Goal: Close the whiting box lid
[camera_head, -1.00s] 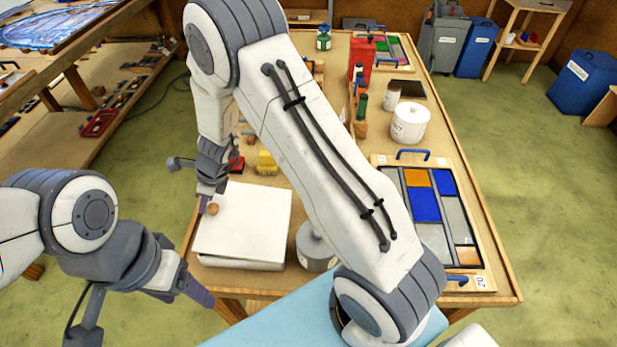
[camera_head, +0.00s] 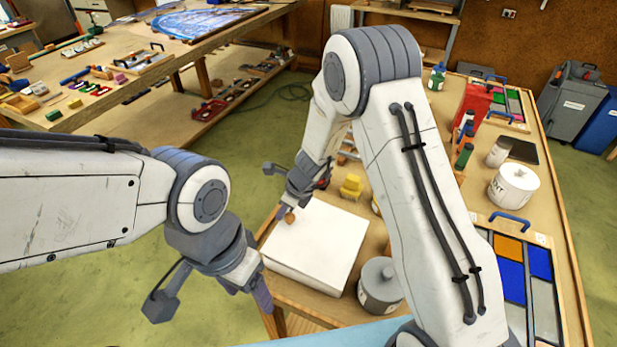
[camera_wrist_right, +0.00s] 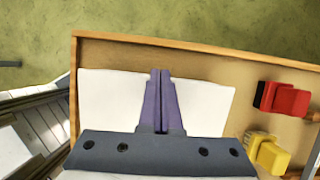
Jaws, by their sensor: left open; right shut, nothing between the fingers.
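The whiting box (camera_head: 306,276) is a low white box at the near left corner of the table. Its white lid (camera_head: 325,240) lies over the top and looks flat, with no clear gap seen. A small orange-brown knob (camera_head: 290,218) is at the lid's left edge. My right gripper (camera_head: 282,212) is shut and empty, close to the knob; I cannot tell if it touches. In the right wrist view its purple fingers (camera_wrist_right: 161,75) are together over the white lid (camera_wrist_right: 205,105). My left gripper (camera_head: 262,295) is open and empty, left of the box and off the table edge.
A grey lidded pot (camera_head: 380,286) stands right of the box. A yellow brush-like block (camera_head: 351,187) and a red item (camera_wrist_right: 285,99) are behind it. A leaded panel (camera_head: 520,275) and a white tub (camera_head: 513,186) are further right.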

